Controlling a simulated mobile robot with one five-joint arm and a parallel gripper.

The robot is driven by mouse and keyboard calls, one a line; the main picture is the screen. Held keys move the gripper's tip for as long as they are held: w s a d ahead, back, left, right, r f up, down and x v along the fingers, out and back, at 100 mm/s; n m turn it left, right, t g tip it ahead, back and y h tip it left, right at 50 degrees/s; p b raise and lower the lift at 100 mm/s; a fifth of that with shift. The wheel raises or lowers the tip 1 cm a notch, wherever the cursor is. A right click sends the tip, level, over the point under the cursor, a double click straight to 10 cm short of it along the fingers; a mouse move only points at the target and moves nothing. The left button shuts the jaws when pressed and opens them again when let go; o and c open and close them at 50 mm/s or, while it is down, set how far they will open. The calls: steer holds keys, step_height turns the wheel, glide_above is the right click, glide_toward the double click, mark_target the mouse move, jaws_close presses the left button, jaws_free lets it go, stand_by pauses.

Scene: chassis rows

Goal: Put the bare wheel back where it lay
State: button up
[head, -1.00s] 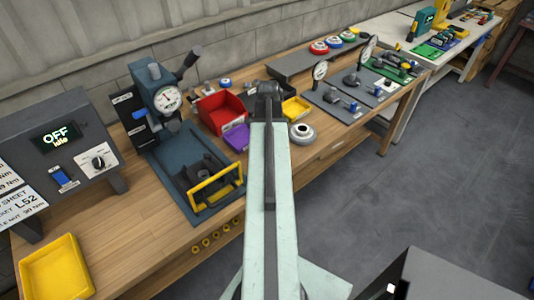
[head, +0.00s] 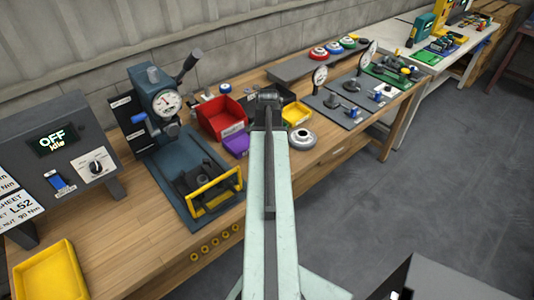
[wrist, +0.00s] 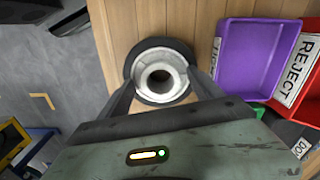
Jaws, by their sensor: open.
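The bare wheel (wrist: 158,72), a silver hub with a dark outer ring and centre hole, lies on the wooden bench between my gripper's fingers (wrist: 160,80) in the wrist view. The fingers are spread, one at each side of the wheel. I cannot tell whether either touches it. In the head view a silver round part (head: 302,138), which looks like the same wheel, lies near the bench's front edge, right of my arm. My fingers are hidden there behind my arm.
A purple bin (wrist: 252,55) and a red REJECT bin (wrist: 300,75) stand close right of the wheel in the wrist view. A yellow bin (head: 296,113) and gauge stands (head: 335,105) are beyond it. A press (head: 160,100) stands left. Floor lies past the bench edge.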

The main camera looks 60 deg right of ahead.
step_height(320, 180, up, 12)
steer(key=p, duration=1.1)
